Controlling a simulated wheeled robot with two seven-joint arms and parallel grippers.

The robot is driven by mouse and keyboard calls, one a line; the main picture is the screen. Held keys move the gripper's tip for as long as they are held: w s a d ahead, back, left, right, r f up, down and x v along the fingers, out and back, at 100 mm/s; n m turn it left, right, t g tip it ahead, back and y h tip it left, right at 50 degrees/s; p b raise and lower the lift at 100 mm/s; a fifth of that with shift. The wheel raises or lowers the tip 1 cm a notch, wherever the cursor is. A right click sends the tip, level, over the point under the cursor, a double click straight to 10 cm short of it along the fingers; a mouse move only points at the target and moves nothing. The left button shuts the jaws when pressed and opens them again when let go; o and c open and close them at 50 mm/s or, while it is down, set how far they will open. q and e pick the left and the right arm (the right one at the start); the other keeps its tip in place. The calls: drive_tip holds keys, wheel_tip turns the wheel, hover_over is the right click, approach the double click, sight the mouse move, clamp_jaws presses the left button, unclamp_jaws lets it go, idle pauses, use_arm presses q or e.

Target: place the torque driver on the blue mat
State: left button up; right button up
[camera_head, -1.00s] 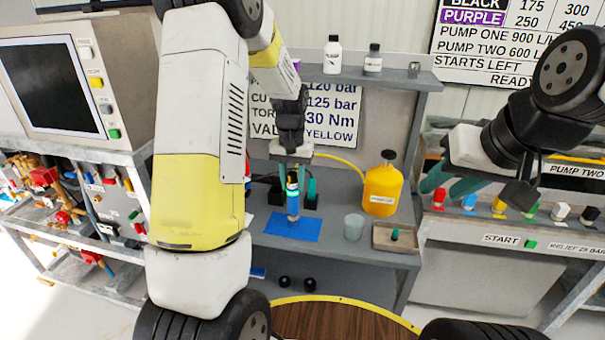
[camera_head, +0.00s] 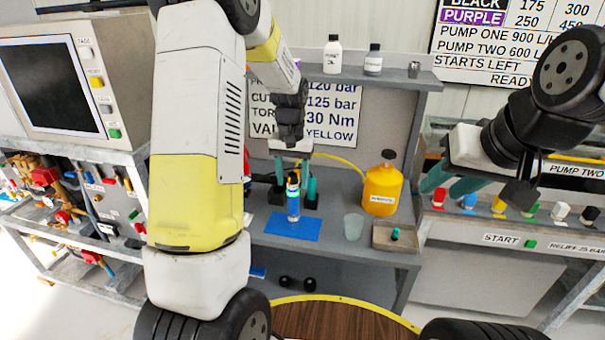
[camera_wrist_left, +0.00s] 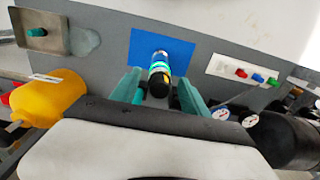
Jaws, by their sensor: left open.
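The torque driver (camera_head: 293,204), blue with a dark top and a bright glowing band, stands upright on the blue mat (camera_head: 308,231). In the left wrist view the driver (camera_wrist_left: 159,70) also stands over the blue mat (camera_wrist_left: 143,45). My left gripper (camera_head: 295,188) is open above and around the driver's upper part, one teal finger on each side. In the wrist view the fingers of this gripper (camera_wrist_left: 159,95) show gaps to the driver. My right gripper (camera_head: 452,184) is at the right, with its teal fingers apart and nothing visible between them.
A yellow bottle (camera_head: 382,188), a clear cup (camera_head: 353,227) and a small tray (camera_head: 378,240) stand right of the mat on the grey bench. Two bottles stand on the shelf above. A round wooden table top (camera_head: 340,320) is in front.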

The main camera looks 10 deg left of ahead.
use_arm(q)
wheel_tip(320, 180, up, 10)
drive_tip(key=shift+s+r, duration=0.15)
drive_tip(key=s+d+r+t+h, duration=0.1)
drive_tip(key=s+r+t, duration=0.2)
drive_tip(key=s, duration=0.9)
drive_tip(key=s+d+r+t+h, duration=0.1)
drive_tip(key=s+r+t, duration=0.2)
drive_tip(key=s, duration=0.9)
wheel_tip(320, 180, up, 2)
drive_tip(key=shift+r, duration=0.2)
drive_tip(key=shift+d, duration=0.1)
